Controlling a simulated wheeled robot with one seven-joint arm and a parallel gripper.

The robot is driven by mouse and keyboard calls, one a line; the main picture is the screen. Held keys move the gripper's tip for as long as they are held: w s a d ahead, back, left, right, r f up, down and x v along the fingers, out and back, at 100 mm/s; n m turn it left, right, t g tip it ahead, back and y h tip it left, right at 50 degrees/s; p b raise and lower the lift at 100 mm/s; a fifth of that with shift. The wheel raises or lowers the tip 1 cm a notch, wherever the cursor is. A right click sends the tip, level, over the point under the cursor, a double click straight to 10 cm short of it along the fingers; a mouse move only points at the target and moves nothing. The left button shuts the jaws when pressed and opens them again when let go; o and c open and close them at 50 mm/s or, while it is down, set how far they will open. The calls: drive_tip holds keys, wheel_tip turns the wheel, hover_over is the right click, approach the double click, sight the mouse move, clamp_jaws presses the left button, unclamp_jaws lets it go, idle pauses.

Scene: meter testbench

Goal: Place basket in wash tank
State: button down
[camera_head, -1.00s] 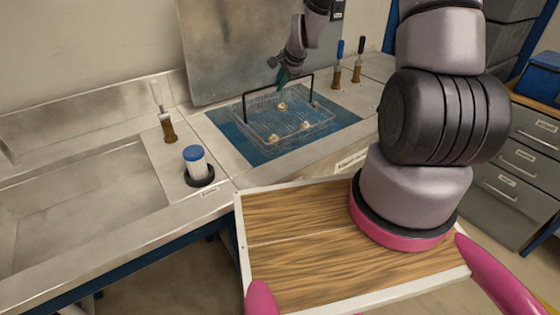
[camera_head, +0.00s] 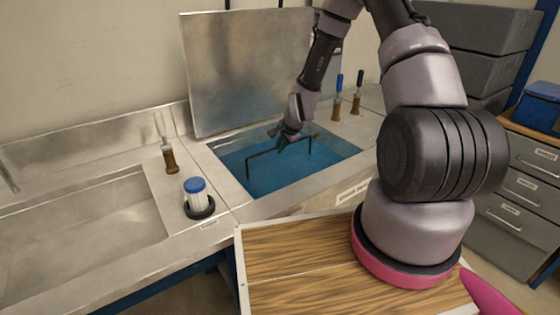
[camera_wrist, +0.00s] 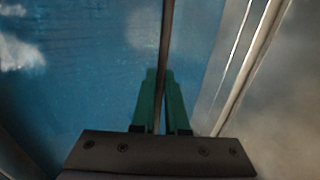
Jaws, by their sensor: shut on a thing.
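The wash tank (camera_head: 232,158) is a rectangular opening filled with blue liquid, set in the steel bench. The basket's black handle (camera_head: 262,153) rises above the liquid inside the tank. The basket's wire body cannot be seen in the head view; it appears to be below the blue surface. My gripper (camera_head: 279,133) is over the tank at the handle's top bar. In the wrist view, the green fingers of my gripper (camera_wrist: 164,100) are shut on the dark handle bar (camera_wrist: 165,45), with blue liquid below.
A raised steel lid (camera_head: 245,70) stands behind the tank. A white bottle with a blue cap (camera_head: 195,192) stands left of the tank. Brush-like tools (camera_head: 338,106) stand at the right. An empty steel basin (camera_head: 80,235) is at the left. Grey drawers (camera_head: 525,190) are at far right.

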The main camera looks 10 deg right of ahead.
drive_tip(key=shift+f, duration=2.1)
drive_tip(key=c, duration=0.9)
unclamp_jaws()
